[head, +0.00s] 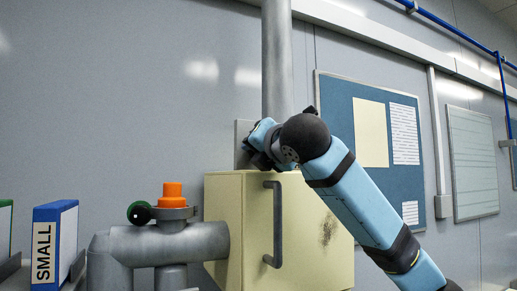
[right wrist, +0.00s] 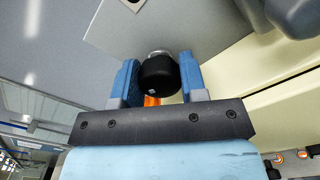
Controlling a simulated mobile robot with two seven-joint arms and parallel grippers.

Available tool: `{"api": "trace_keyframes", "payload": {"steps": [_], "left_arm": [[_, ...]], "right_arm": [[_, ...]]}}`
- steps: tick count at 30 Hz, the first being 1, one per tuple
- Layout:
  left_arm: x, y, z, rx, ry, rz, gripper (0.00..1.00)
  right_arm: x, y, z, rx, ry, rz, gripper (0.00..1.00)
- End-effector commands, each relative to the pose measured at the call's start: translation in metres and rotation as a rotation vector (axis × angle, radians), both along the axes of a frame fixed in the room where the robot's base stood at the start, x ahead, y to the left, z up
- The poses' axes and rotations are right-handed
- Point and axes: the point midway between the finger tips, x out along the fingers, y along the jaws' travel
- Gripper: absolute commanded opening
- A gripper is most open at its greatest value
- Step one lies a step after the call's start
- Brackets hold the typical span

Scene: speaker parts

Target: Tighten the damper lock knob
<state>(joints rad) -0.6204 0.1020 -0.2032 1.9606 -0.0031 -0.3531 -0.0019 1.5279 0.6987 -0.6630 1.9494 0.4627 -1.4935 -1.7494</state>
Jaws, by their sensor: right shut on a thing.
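My right gripper (head: 262,148) is at the grey vertical pipe (head: 277,60) above the cream cabinet. In the right wrist view its two blue fingers (right wrist: 158,84) are on either side of a black round knob (right wrist: 158,72), which I take to be the damper lock knob, and are shut on it. The knob sits on a short metal stem in front of a grey plate (right wrist: 145,25). A bit of orange (right wrist: 151,101) shows just below the knob. In the head view the knob is hidden by my gripper and wrist. My left gripper is not in view.
The cream cabinet (head: 235,225) with a dark handle (head: 277,225) stands below my right arm. Left of it are grey pipework (head: 170,246), an orange cap (head: 172,194) and a green-and-black round part (head: 139,213). A binder marked SMALL (head: 44,245) stands at far left.

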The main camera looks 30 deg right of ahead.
Motion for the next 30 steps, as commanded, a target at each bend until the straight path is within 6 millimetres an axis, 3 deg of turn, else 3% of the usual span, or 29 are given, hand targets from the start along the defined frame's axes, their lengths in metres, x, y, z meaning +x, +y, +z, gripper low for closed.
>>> {"api": "trace_keyframes", "payload": {"steps": [30], "left_arm": [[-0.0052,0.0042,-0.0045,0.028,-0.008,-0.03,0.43]], "right_arm": [[-0.0002,0.0,-0.0029,0.947,-0.054,0.001,0.16]]}}
